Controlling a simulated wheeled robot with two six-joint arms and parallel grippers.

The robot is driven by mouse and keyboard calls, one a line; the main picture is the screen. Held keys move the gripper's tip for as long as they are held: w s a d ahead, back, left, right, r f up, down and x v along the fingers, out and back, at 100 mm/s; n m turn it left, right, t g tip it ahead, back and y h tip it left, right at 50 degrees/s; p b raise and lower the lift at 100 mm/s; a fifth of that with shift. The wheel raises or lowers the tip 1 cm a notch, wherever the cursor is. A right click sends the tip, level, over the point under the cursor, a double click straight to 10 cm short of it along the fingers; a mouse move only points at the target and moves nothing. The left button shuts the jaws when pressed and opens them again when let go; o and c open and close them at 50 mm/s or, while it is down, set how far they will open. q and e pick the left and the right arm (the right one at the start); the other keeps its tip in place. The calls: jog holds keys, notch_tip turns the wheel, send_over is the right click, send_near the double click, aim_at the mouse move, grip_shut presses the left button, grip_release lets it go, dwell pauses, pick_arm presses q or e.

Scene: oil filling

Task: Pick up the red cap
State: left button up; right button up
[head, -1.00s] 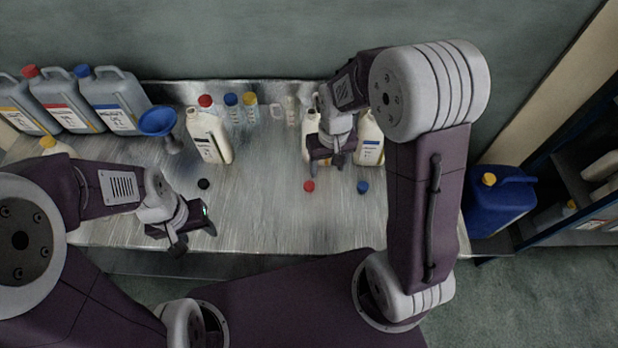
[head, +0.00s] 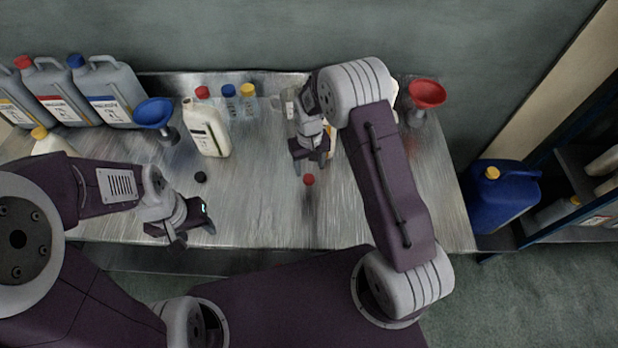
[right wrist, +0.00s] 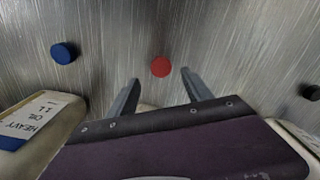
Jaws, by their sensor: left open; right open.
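The red cap (head: 309,180) lies on the metal table, just in front of my right gripper (head: 310,167). In the right wrist view the red cap (right wrist: 160,67) shows between and just beyond the two spread fingers. My right gripper (right wrist: 160,80) is open and empty; whether its fingertips are level with the cap is hard to tell. My left gripper (head: 195,238) is open and empty over the table's front left part, away from the red cap.
A black cap (head: 200,176) lies left; a blue cap (right wrist: 64,53) shows in the wrist view. A cream bottle (head: 208,130), blue funnel (head: 153,112) and red funnel (head: 427,93) stand behind. A labelled bottle (right wrist: 30,120) is close beside my right gripper. The front middle table is clear.

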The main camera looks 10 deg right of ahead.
aim_at(309, 179)
jog(key=f, duration=0.2)
jog(key=s+f, duration=0.1)
jog(key=f, duration=0.1)
jog(key=shift+a+f+p, duration=0.1)
jog(key=shift+a+p, duration=0.05)
jog(key=shift+p, duration=0.2)
jog(key=shift+w+f, duration=0.1)
jog(key=shift+f, duration=0.25)
grip_shut()
jog(key=shift+r, duration=0.1)
